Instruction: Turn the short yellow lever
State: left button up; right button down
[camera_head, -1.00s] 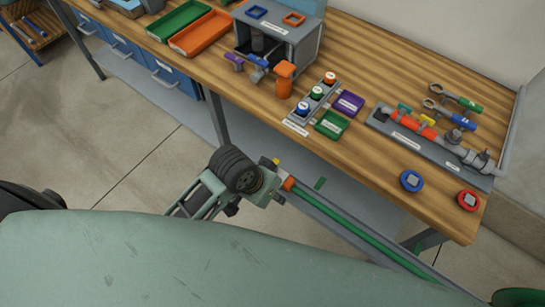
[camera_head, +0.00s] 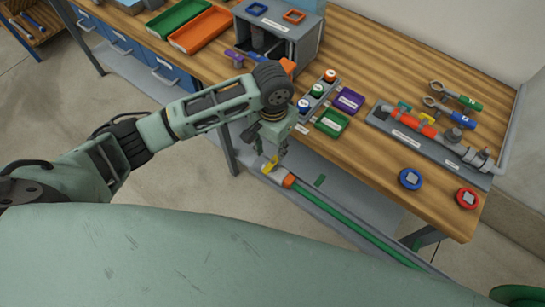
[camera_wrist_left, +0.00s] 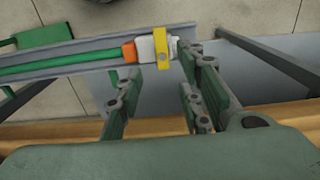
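A yellow lever (camera_head: 270,165) sits on a fitting at the left end of a green pipe (camera_head: 345,222), below the table's front edge. In the left wrist view the short, flat yellow lever (camera_wrist_left: 162,48) lies across a white valve body (camera_wrist_left: 146,48) beside an orange collar (camera_wrist_left: 129,52). My left gripper (camera_head: 273,155) points down close to this lever. In the left wrist view the fingers of the left gripper (camera_wrist_left: 160,90) stand apart with nothing between them. The lever is just beyond them; I cannot tell whether a finger touches it. My right gripper is out of view.
The wooden table (camera_head: 370,170) lies beyond the pipe. A grey rail (camera_head: 335,225) carries the pipe.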

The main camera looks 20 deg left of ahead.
aim_at(272, 162)
pick_arm(q)
jog(key=shift+w+a+f, duration=0.1)
jog(key=shift+a+f, duration=0.05)
jog(key=shift+f, duration=0.05)
jog(key=shift+f+p, duration=0.3)
jog(key=shift+f, duration=3.3)
grip_shut()
